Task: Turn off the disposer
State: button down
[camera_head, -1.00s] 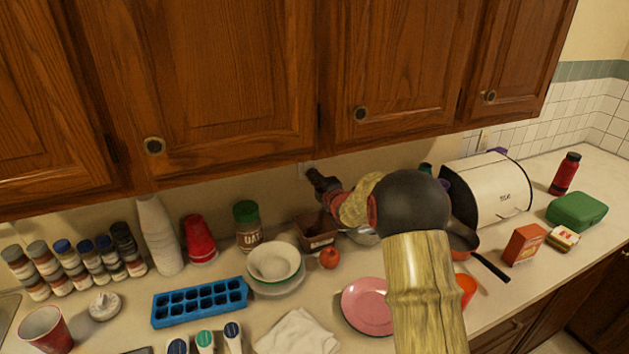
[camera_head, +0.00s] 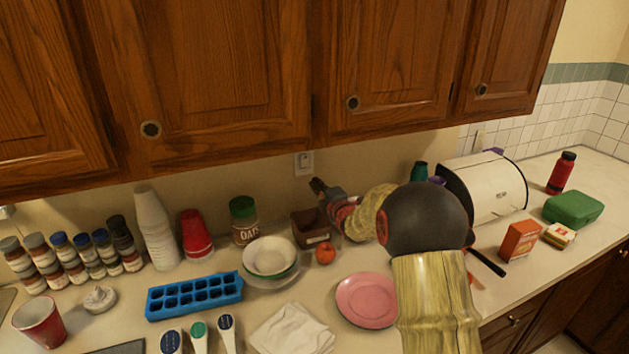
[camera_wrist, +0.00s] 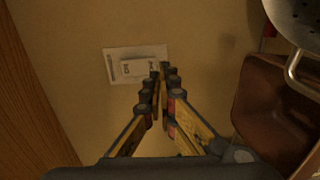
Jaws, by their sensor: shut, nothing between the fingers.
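A small white wall switch plate (camera_head: 304,163) is on the beige wall just under the cabinets, behind the counter. In the wrist view the plate (camera_wrist: 138,62) has a raised white rocker (camera_wrist: 140,67) with small lettering too blurred to read. My gripper (camera_wrist: 159,70) is shut and empty, with its fingertips in front of the right end of the rocker in this view. I cannot tell whether they touch it. In the head view my gripper (camera_head: 315,186) is just below and right of the plate, leaving the plate in sight.
A brown container (camera_head: 312,232) sits below my gripper, with a red apple (camera_head: 325,254) beside it. An oats jar (camera_head: 243,222) and stacked bowls (camera_head: 270,257) stand to the left. The wooden cabinets (camera_head: 390,60) hang above. A pink plate (camera_head: 366,300) lies in front.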

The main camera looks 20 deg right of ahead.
jog(key=s, duration=0.7)
jog(key=shift+f+p, duration=0.35)
jog(key=s+a+r+m+g+h, duration=0.1)
jog(key=s+a+r+m+g, duration=0.3)
jog(key=s, duration=0.5)
jog(key=s+a+r+m+g+h, duration=0.1)
jog(key=s+a+r+m+g, duration=0.1)
jog(key=s+a+r+m, duration=0.5)
jog(key=s+a+f+m+g, duration=0.2)
jog(key=s, duration=0.8)
jog(key=s+a+f+m+g+y, duration=0.1)
jog(key=s+a+f+m+g, duration=0.1)
jog(key=s, duration=0.9)
jog(key=s+a+f+m+g+y, duration=0.1)
jog(key=s+a+f+m, duration=0.2)
jog(key=s, duration=0.8)
jog(key=shift+f+g, duration=0.35)
jog(key=shift+g, duration=0.05)
